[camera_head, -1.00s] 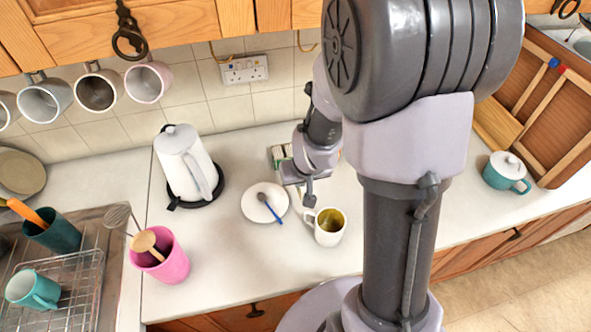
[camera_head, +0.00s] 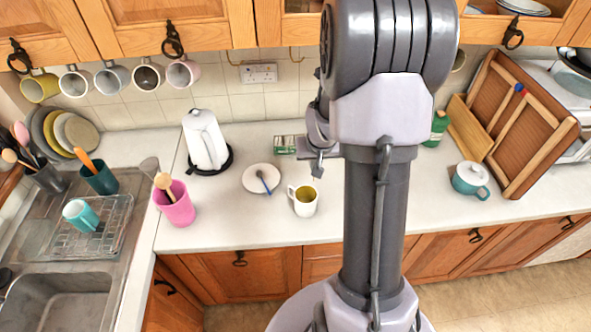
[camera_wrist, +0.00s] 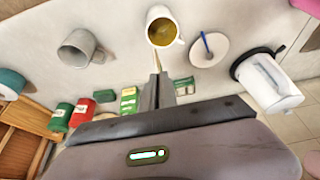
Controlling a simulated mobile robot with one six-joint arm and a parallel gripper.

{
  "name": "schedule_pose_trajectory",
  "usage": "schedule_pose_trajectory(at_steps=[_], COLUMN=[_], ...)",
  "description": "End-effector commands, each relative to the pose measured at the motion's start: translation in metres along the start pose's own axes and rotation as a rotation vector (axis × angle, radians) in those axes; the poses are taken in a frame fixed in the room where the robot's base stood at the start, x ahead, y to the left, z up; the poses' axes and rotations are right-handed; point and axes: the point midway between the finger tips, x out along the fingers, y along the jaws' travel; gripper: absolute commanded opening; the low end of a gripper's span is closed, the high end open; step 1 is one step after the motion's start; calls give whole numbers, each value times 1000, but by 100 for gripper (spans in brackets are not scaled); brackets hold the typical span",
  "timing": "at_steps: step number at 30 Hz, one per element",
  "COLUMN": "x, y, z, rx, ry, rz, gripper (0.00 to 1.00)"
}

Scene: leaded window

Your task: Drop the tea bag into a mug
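A white mug with a yellow-brown inside (camera_head: 303,208) stands upright on the counter. It also shows in the wrist view (camera_wrist: 151,18), just beyond my fingertips. My gripper (camera_head: 317,170) is above the counter, behind the mug in the head view, and partly hidden by my arm. In the wrist view my gripper (camera_wrist: 157,78) has its fingers close together on a thin tan piece, which looks like the tea bag (camera_wrist: 157,62) seen edge-on. The piece points toward the mug and appears apart from it. A grey mug (camera_wrist: 75,52) lies left in the wrist view.
A plate (camera_head: 252,182) with a blue spoon is left of the mug. The kettle (camera_head: 206,143), pink utensil pot (camera_head: 178,207) and green box (camera_head: 286,140) stand around. A teal lidded pot (camera_head: 468,182) is at right. The counter front is clear.

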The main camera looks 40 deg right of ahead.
Motion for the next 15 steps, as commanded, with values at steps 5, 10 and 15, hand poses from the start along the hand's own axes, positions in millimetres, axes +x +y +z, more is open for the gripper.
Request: schedule_pose_trajectory(at_steps=[5, 10, 15], x=[22, 49, 58], y=[0, 0, -1], z=[10, 21, 24], rx=[0, -2, -1], ry=[-2, -1, -1], rz=[0, -1, -1], gripper=[0, 0, 0])
